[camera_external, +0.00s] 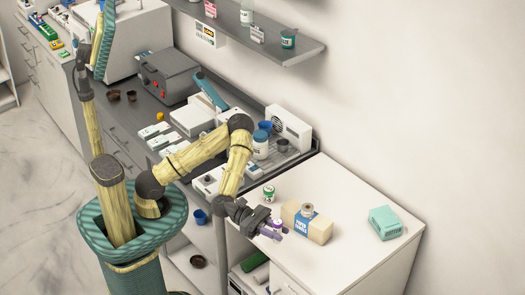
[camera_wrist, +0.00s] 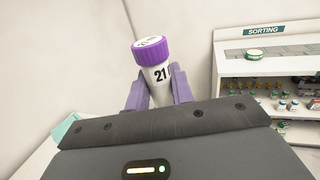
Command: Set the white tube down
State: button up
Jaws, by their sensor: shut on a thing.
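The white tube (camera_wrist: 157,76) has a purple cap and the number 21 on its side. In the wrist view it stands between the purple fingers of my gripper (camera_wrist: 158,90), which is shut on it. Its lower part is hidden behind the gripper body. In the external view my gripper (camera_external: 276,231) is over the near left part of the white counter (camera_external: 344,188), with the tube (camera_external: 278,224) small in it. I cannot tell whether the tube's bottom touches the counter.
A teal pack (camera_external: 385,223) lies farther right. Between box and pack the counter is clear. A sorting shelf (camera_wrist: 268,68) shows at right.

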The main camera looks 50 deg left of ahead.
jog(key=s+a+r, duration=0.1)
jog(key=s+r, duration=0.1)
jog(key=s, duration=0.2)
jog(key=s+a+r+m+g, duration=0.1)
jog(key=s+a+r, duration=0.1)
jog(key=s, duration=0.3)
jog(key=s+a+r+g, duration=0.1)
jog(key=s+a+r, duration=0.1)
jog(key=s, duration=0.2)
jog(key=shift+s+h, duration=0.3)
jog(key=shift+d, duration=0.1)
jog(key=shift+w, duration=0.1)
dwell(1.1)
